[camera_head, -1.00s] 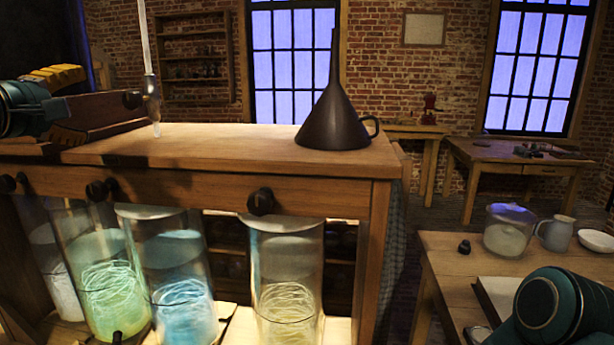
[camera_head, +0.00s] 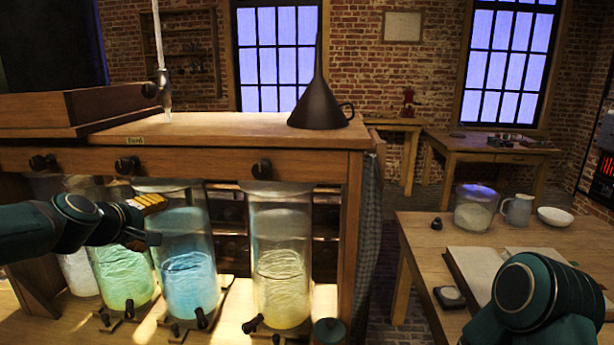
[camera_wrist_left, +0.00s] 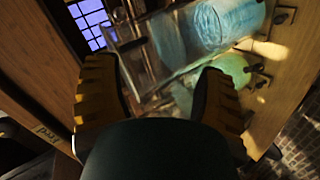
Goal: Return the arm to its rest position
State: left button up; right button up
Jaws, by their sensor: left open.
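My left gripper (camera_head: 150,219) is open and empty in the head view, in front of the green and blue glass jars and below the bench top. In the left wrist view its two yellow-and-black fingers (camera_wrist_left: 158,88) are spread apart, with jars seen beyond them. The green jar (camera_head: 124,278), the blue jar (camera_head: 188,270) and the pale yellow jar (camera_head: 280,270) stand on a lower shelf. A whitish jar (camera_head: 80,275) is partly hidden at the left. My right arm shows at lower right; its gripper is out of view.
The wooden bench (camera_head: 240,128) with dark knobs spans above the jars. A dark funnel (camera_head: 318,106) and a wooden box (camera_head: 70,108) stand on it. A side table (camera_head: 415,240) at right holds a glass vessel (camera_head: 475,210), a jug (camera_head: 518,209), a bowl (camera_head: 555,216) and an open book (camera_head: 478,268).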

pick_arm(q)
jog(key=s+d+f+m+g, duration=0.2)
jog(key=d+f, duration=0.2)
jog(key=f, duration=0.5)
jog(key=s+d+f+m+g, duration=0.1)
jog(key=d+f+g, duration=0.15)
jog(key=f, duration=0.75)
jog(key=s+d+f+m+g, duration=0.15)
jog(key=d+f, duration=0.25)
jog(key=f, duration=0.5)
jog(key=s+d+f+m+g+h, duration=0.1)
jog(key=s+d+f+m+g, duration=0.1)
jog(key=s+d+f, duration=0.4)
jog(key=s+d+f+m+g+h, duration=0.1)
jog(key=s+d+f+m, duration=0.3)
jog(key=s+f, duration=0.7)
jog(key=s+d+g, duration=0.1)
jog(key=s+d, duration=0.1)
jog(key=s, duration=0.1)
jog(key=shift+f, duration=0.4)
jog(key=shift+s, duration=0.1)
